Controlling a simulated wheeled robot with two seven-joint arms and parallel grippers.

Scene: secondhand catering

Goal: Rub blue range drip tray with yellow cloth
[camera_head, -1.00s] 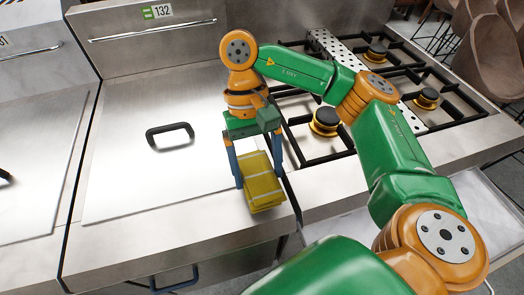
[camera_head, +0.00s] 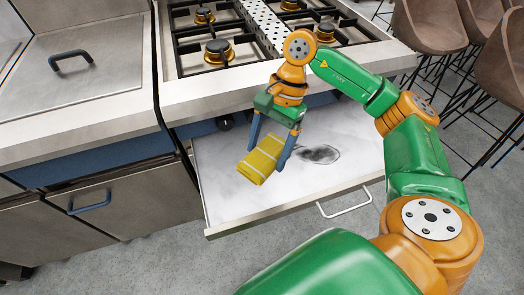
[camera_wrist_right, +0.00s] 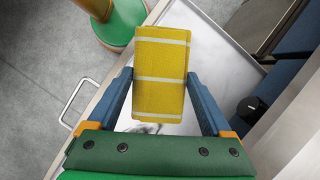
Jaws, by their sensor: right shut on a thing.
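My right gripper (camera_head: 267,155) is shut on the folded yellow cloth (camera_head: 259,164), which has pale stripes. The cloth also shows between the two blue fingers in the right wrist view (camera_wrist_right: 161,62). The drip tray (camera_head: 220,190) is a pulled-out, shallow, pale tray under the blue-fronted range, with a handle (camera_head: 344,202) at its front. A dark smudge (camera_head: 320,154) marks the tray floor, to the right of the cloth. The gripper holds the cloth over the tray's left half; I cannot tell whether it touches the floor. My left gripper is not in view.
The range top (camera_head: 235,70) with several burners and black grates stands above and behind the tray. A steel counter unit (camera_head: 75,90) with a lidded top is at left. Brown chairs (camera_head: 435,30) stand at right. Grey floor lies open in front.

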